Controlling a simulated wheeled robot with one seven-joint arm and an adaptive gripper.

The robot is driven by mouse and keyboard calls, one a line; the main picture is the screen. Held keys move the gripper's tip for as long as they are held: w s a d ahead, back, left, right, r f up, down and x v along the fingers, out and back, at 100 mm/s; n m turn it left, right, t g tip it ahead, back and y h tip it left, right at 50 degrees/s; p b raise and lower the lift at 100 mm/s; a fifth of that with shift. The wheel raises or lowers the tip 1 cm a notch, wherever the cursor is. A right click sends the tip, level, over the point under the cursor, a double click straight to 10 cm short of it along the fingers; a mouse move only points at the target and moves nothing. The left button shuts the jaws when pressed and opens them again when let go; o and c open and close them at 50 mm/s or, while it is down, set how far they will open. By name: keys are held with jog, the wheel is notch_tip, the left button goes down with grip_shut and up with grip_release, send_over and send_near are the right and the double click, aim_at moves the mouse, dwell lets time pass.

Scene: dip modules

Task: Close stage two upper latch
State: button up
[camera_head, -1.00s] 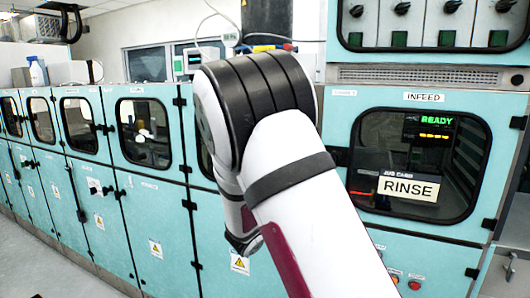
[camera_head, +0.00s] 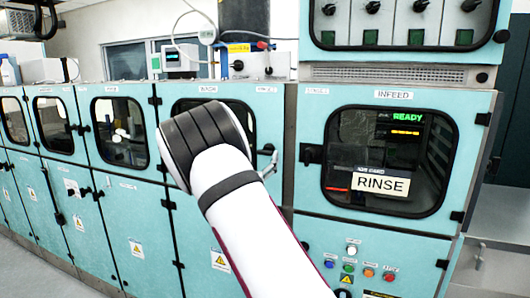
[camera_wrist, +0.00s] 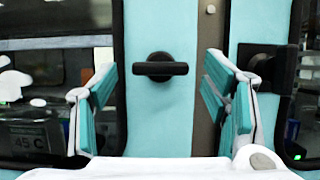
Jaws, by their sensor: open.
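A black latch handle (camera_wrist: 160,68) sits on a teal panel in the wrist view, its bar lying horizontal. It is to the right of a dark window. No readable label names this latch. My gripper (camera_wrist: 160,82) is open, with one teal-padded finger on each side of the handle in the picture. Nothing is between the fingers in their grip, and I cannot tell how far the handle is from the fingertips. In the head view my arm covers part of the door left of the infeed door, and only a bit of my gripper (camera_head: 268,163) shows beside it.
The infeed door (camera_head: 390,163) with its RINSE sign is to the right. Its black latch (camera_wrist: 262,60) is close to my right finger in the wrist view. A brown post (camera_wrist: 210,75) stands between the panels. Coloured buttons (camera_head: 369,272) are below the infeed door.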

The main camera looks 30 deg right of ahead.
aim_at(264, 154)
jog(key=shift+x, duration=1.85)
jog(key=shift+f, duration=0.1)
jog(key=c, duration=1.2)
